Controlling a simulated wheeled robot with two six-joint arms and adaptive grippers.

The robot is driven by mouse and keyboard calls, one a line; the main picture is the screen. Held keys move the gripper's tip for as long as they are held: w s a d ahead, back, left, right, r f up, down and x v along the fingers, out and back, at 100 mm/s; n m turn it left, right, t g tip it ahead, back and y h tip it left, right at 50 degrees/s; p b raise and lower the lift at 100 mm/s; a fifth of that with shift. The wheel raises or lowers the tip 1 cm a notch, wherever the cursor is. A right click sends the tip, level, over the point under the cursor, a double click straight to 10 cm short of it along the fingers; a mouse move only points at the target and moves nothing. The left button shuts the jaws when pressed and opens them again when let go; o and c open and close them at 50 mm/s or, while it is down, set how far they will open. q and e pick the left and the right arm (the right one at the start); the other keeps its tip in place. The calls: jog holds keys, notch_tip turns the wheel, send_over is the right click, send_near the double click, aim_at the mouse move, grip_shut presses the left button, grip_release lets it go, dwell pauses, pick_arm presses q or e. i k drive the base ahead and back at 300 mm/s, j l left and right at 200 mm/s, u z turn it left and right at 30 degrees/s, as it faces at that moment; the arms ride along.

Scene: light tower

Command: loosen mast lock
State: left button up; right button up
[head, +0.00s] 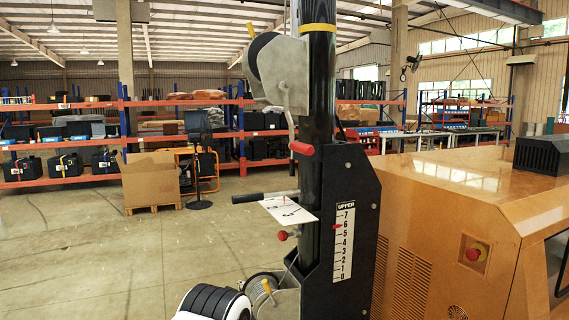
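The black mast (318,85) of the light tower stands upright at the centre, with a yellow band near the top. A black side plate (357,185) carries a white scale (343,245) marked UPPER, and its red pointer is near 6. A lever with a black grip (247,198) sticks out left of the mast. A red knob (283,235) sits below it, under a white card (288,210). No label shows which of these is the mast lock. A grey winch (280,70) has a crank with a red handle (302,148).
An orange-tan cabinet (450,200) with a red button (473,254) stands close on the right. A lower winch with a yellow handle (267,287) is at the mast foot. A cardboard box (150,180) and a fan (198,165) stand behind. Floor at left is clear.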

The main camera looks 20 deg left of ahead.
aim_at(292, 161)
jog(key=j+z, duration=0.15)
jog(key=j, duration=0.4)
jog(key=j+z, duration=0.1)
jog(key=j, duration=0.4)
jog(key=j+z, duration=0.15)
jog(key=j, duration=0.4)
jog(key=j+z, duration=0.15)
jog(key=j, duration=0.4)
jog(key=k+j+z, duration=0.1)
jog(key=j, duration=0.4)
jog(key=k+j+z, duration=0.15)
jog(key=j, duration=0.35)
jog(key=j+z, duration=0.15)
jog(key=j, duration=1.15)
jog(key=i+j+z, duration=0.15)
jog(key=j, duration=0.6)
jog(key=j+z, duration=0.25)
jog(key=j, duration=0.25)
jog(key=j+z, duration=0.25)
jog(key=j, duration=0.2)
jog(key=k+j+z, duration=0.2)
jog(key=j, duration=0.25)
jog(key=k+j+z, duration=0.1)
jog(key=j+z, duration=0.15)
jog(key=j, duration=0.2)
